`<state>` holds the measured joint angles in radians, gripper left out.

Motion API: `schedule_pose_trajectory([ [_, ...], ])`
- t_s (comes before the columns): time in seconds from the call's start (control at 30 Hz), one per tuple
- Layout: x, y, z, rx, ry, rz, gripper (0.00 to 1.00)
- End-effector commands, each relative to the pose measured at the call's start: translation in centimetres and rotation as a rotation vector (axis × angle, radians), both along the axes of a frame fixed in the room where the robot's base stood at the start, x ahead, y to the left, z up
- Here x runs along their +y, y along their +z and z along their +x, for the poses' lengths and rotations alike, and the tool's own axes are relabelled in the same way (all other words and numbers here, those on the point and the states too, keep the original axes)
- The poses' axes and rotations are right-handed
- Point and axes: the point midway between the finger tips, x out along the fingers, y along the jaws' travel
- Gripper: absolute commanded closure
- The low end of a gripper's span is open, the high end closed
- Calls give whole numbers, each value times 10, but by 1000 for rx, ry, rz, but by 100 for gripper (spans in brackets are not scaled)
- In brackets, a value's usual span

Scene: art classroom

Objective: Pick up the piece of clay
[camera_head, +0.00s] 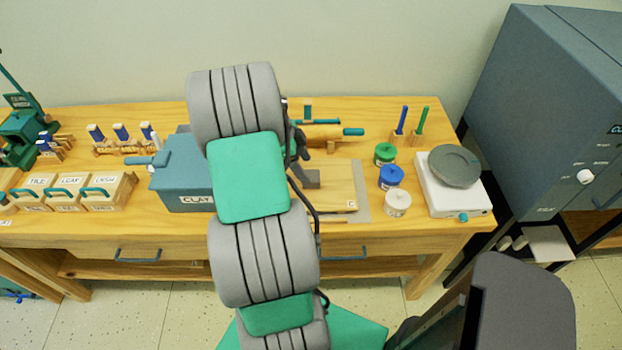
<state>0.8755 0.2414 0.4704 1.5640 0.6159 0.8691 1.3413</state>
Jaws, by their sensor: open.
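No piece of clay can be made out in this view; my arm hides part of the bench. A blue-grey box labelled CLAY (180,186) stands on the bench left of my arm, its right part hidden. My gripper (303,166) shows only in part, as dark pieces at the right edge of my arm. It is open, over or near a wooden board (338,183). I cannot tell its height above the board or whether anything lies between its fingers.
Jars in green (385,155), blue (391,178) and white (397,204) stand right of the board. Beyond them is a white scale (453,199). Small labelled wooden boxes (107,192) stand at left. A large grey cabinet (540,100) stands at the bench's right.

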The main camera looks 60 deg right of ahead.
Motion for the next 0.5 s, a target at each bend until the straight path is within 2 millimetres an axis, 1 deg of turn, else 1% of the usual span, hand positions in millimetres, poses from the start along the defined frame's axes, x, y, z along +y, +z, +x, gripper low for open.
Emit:
schedule_pose_trajectory([
  [0.23, -5, -37, -13, 2, 1, 3, 27],
  [0.33, -7, -44, -14, -2, 3, 1, 27],
  [0.5, -7, -44, -14, -2, 4, 1, 27],
])
